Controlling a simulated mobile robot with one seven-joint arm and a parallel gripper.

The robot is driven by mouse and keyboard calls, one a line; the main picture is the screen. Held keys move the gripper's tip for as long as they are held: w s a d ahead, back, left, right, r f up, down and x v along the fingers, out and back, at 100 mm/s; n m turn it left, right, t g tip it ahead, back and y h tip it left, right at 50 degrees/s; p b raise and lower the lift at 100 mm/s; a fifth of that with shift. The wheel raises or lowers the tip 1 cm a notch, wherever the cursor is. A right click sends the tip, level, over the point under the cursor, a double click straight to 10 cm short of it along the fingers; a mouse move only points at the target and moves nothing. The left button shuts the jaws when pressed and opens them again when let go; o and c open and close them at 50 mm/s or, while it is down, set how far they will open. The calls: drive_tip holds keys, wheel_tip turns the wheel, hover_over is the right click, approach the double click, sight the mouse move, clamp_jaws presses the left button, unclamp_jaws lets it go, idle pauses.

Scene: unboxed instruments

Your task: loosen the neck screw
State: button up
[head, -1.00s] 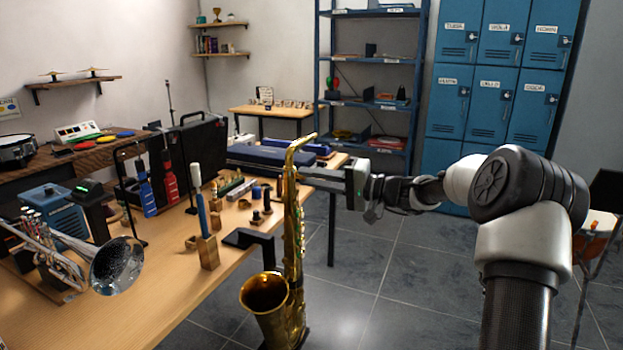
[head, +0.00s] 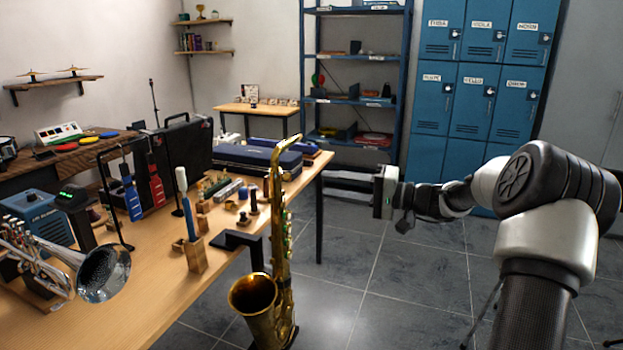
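The brass saxophone (head: 282,235) stands upright in front of the table's right edge, its bell (head: 253,298) facing up and left. Its curved neck (head: 284,150) rises at the top. The neck screw is too small to make out at the neck joint. My gripper (head: 327,181) is to the right of the saxophone's upper body, at about the height of the neck joint in the picture. Its two fingers point left, with a gap between them and nothing held.
The wooden table (head: 150,290) carries a trumpet (head: 70,262), a wooden holder (head: 195,255) with a blue-handled tool, a dark-blue case (head: 255,160) and small parts. A black bracket (head: 238,240) sits at its edge beside the saxophone. Open floor (head: 400,290) lies to the right.

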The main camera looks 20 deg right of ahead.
drive_tip(key=v, duration=0.7)
drive_tip(key=shift+d+p, duration=0.15)
drive_tip(key=shift+p, duration=0.3)
drive_tip(key=shift+s, duration=0.15)
